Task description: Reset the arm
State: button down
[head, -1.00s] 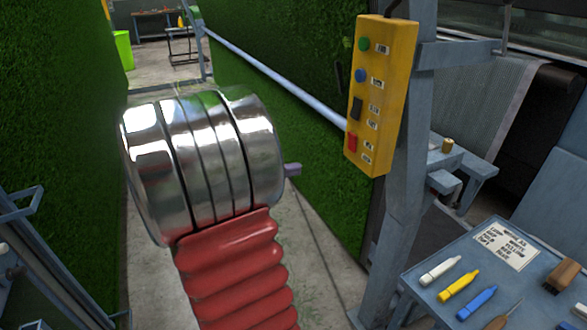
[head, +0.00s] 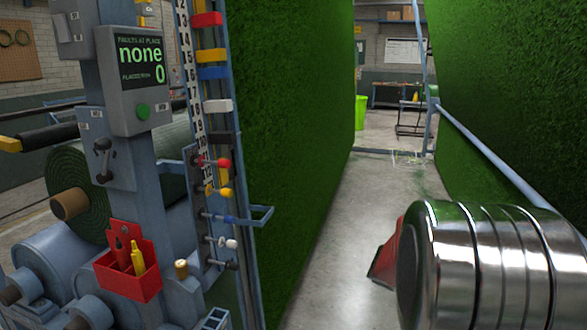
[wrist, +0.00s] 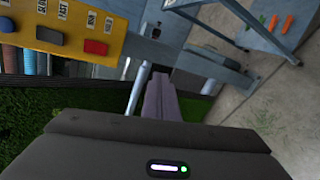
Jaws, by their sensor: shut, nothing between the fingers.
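My arm shows at the lower right of the head view as a banded chrome joint (head: 500,265) with a bit of red sleeve (head: 388,255) behind it. My gripper is outside the head view. In the wrist view my gripper (wrist: 160,80) points away from the camera, its two dark fingers together with nothing between them. The yellow button box (wrist: 95,30) is at the upper left there, apart from the fingers, with blue, black and red buttons. A grey steel frame (wrist: 205,65) lies beyond the fingertips.
Turf walls (head: 305,130) flank a clear concrete aisle (head: 350,230). On the left stand a post with a display (head: 140,65) reading "none 0", a red holder (head: 128,275) and a rack of coloured tags (head: 212,105). A rail (head: 495,160) runs along the right wall.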

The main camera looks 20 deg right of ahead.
jog(key=w+a+f+n+t+y, duration=0.1)
jog(key=w+a+f+t+y, duration=0.15)
jog(key=a, duration=0.45)
jog(key=w+a+f+n+t+y, duration=0.1)
jog(key=w+a+f+t+y, duration=0.15)
jog(key=a, duration=0.45)
jog(key=w+a+f+n+t+y, duration=0.1)
jog(key=a+t, duration=0.2)
jog(key=a, duration=0.4)
jog(key=w+a+r+n+t+y, duration=0.1)
jog(key=w+a+r+t+y, duration=0.1)
jog(key=a, duration=0.8)
jog(key=w+a+r+n+t+y, duration=0.1)
jog(key=a+r+t, duration=0.4)
jog(key=a, duration=0.6)
jog(key=shift+w+a+r+n+y, duration=0.15)
jog(key=shift+w+r+n+y, duration=0.2)
jog(key=shift+r+n+y, duration=0.2)
jog(key=shift+f, duration=0.1)
